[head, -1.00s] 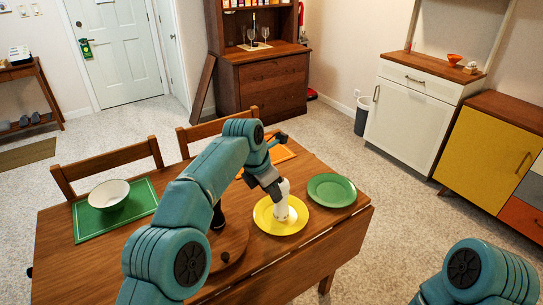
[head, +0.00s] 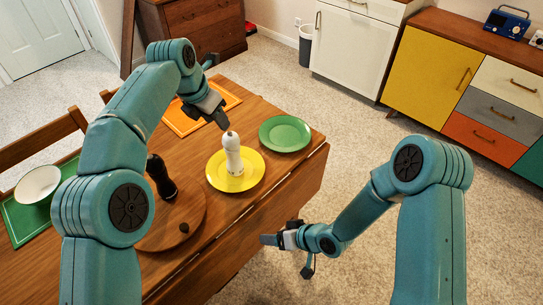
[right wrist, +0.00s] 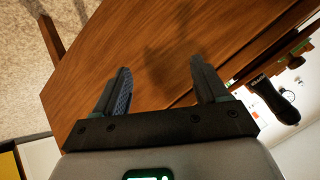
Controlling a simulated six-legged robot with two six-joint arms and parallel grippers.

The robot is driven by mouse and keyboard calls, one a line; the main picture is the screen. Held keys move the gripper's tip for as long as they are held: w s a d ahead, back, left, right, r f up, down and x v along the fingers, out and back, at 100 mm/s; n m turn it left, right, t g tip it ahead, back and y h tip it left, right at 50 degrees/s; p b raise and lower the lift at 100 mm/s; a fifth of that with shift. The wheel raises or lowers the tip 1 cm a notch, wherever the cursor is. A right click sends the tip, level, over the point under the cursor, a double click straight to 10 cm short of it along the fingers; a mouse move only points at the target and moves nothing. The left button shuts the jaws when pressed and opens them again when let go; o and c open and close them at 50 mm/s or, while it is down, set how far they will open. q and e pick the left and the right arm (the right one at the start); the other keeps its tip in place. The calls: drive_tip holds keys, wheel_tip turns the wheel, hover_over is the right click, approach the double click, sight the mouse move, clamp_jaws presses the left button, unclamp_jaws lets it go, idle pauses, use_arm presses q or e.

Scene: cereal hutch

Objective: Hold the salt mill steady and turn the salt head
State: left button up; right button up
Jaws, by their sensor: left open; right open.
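The white salt mill (head: 233,154) stands upright on a yellow plate (head: 250,181) near the table's edge. My left gripper (head: 222,122) is open just above and behind the mill's rounded head, seemingly apart from it; the far finger is hard to make out. My right gripper (head: 268,240) is open and empty, out beside the table's near edge, below and right of the mill. In the right wrist view its two fingers (right wrist: 160,90) are spread with only the brown table wood beyond them.
A dark mill (head: 160,178) stands on a round wooden board (head: 190,206), left of the yellow plate; it also shows in the right wrist view (right wrist: 275,101). A green plate (head: 285,133) lies to the right.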

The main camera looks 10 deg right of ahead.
drive_tip(key=w+r+n+t+y, duration=0.25)
drive_tip(key=w+r+n, duration=0.35)
drive_tip(key=w+r, duration=0.45)
drive_tip(key=n+y, duration=0.1)
drive_tip(key=n, duration=0.2)
approach(239, 160)
drive_tip(key=x, duration=1.1)
drive_tip(key=shift+w+a+f, duration=0.15)
drive_tip(key=shift+w+a, duration=0.1)
drive_tip(key=shift+w, duration=0.05)
use_arm(q)
drive_tip(key=shift+s, duration=0.15)
use_arm(e)
drive_tip(key=shift+w+a+t, duration=0.15)
drive_tip(key=shift+a+t, duration=0.1)
drive_tip(key=shift+a, duration=0.05)
drive_tip(key=shift+f, duration=0.1)
drive_tip(key=shift+c, duration=0.3)
